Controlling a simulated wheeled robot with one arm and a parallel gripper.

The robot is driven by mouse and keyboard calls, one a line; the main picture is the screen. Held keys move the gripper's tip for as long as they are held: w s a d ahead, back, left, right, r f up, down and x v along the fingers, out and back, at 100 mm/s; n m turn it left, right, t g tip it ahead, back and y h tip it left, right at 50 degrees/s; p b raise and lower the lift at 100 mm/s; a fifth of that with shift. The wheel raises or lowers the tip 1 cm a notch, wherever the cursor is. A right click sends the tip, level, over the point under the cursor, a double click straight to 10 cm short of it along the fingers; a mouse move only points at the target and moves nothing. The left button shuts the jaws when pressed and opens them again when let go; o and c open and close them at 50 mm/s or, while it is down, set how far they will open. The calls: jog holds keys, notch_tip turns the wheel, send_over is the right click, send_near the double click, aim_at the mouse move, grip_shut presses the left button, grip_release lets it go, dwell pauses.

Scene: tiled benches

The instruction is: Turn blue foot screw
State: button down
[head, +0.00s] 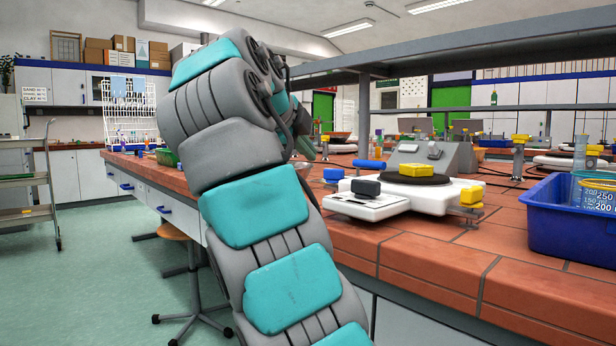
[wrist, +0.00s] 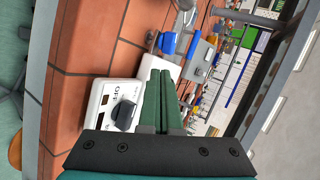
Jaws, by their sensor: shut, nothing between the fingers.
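A white balance-like device (head: 400,205) stands on the tiled bench, with a dark round plate and a yellow block on top. A blue foot screw (head: 333,174) sits at its back left corner. In the wrist view a blue piece (wrist: 168,43), which looks like this screw, lies just beyond the fingertips. My gripper (wrist: 161,72) is shut and empty, its green fingers together over the white device. Contact with the screw cannot be made out. In the head view my arm hides most of the gripper.
A black knob (head: 366,187) is on the device's front, and a yellow foot screw (head: 471,195) is at its right. A longer blue piece (head: 369,164) lies behind. A blue tub (head: 565,222) stands at right. A grey shelf (head: 450,50) spans above. The front tiles are clear.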

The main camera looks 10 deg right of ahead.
jog(key=b, duration=0.2)
send_near(336, 175)
jog(key=f, duration=0.1)
jog(key=w+f, duration=0.1)
jog(key=d+f, duration=0.1)
jog(key=shift+w+f+m, duration=0.2)
jog(key=shift+m, duration=0.2)
jog(key=shift+w+d+r+p, duration=0.15)
jog(key=shift+w+d+p, duration=0.15)
jog(key=shift+w+p, duration=0.2)
jog(key=shift+w+d+r+p, duration=0.15)
jog(key=shift+w+d+p, duration=0.15)
jog(key=shift+w+p, duration=0.2)
jog(key=shift+w+d+f, duration=0.1)
jog(key=shift+w+d, duration=0.35)
jog(key=shift+w, duration=0.15)
jog(key=shift+s+d+n+t+y+b, duration=0.15)
jog(key=shift+n+t+y+b, duration=0.45)
jog(key=shift+n+y, duration=0.55)
jog(key=shift+d+f+n+y+b, duration=0.15)
jog(key=shift+d+n+y+b, duration=0.05)
jog(key=shift+n+y+b, duration=0.5)
